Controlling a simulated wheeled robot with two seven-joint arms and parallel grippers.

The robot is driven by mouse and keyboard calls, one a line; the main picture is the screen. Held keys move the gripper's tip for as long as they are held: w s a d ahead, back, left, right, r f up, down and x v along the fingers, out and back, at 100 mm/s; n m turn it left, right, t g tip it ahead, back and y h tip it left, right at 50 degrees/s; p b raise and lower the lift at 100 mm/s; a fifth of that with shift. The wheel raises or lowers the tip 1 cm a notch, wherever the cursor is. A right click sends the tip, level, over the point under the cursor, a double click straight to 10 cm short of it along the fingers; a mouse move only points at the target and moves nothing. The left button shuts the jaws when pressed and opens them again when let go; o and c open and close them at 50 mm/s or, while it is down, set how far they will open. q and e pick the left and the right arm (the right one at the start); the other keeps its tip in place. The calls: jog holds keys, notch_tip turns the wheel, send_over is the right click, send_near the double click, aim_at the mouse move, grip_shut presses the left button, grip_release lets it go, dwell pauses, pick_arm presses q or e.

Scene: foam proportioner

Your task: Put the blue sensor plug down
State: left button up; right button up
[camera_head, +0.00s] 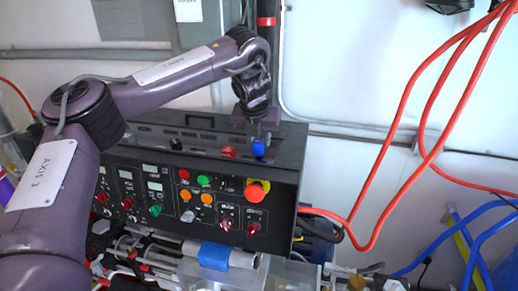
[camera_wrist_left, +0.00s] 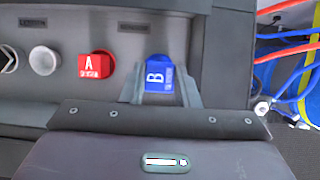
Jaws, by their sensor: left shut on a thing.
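The blue sensor plug (camera_wrist_left: 157,76), marked B, sits between the two fingers of my left gripper (camera_wrist_left: 160,92) in the left wrist view. In the head view the blue plug (camera_head: 258,148) is just under my left gripper (camera_head: 259,135), over the top of the black control box near its right end. The gripper is shut on the plug. I cannot tell whether the plug touches the box top. My right gripper is not in view.
A red plug (camera_wrist_left: 96,66) marked A stands to the left of the blue one, with a white round socket (camera_wrist_left: 43,60) farther left. The black control box (camera_head: 285,185) has buttons and a red emergency knob (camera_head: 256,191) in front. Red hoses (camera_head: 410,130) hang at the right.

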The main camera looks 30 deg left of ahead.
aim_at(258, 143)
pick_arm(q)
notch_tip(258, 143, down, 3)
jog(key=shift+f+p, duration=0.15)
jog(key=shift+p, duration=0.55)
jog(key=shift+f, duration=0.15)
jog(key=o, duration=0.9)
jog(key=shift+o, duration=0.4)
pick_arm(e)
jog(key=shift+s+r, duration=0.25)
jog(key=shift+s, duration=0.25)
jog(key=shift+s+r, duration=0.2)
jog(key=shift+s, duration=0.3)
pick_arm(q)
jog(key=shift+r+b, duration=0.25)
jog(key=shift+b, duration=0.15)
jog(key=v, duration=1.1)
jog(key=shift+s+r+b, duration=0.2)
jog(key=shift+r+b, duration=0.05)
jog(key=shift+b, duration=0.15)
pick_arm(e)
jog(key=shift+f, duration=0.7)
pick_arm(q)
jog(key=shift+d, duration=0.1)
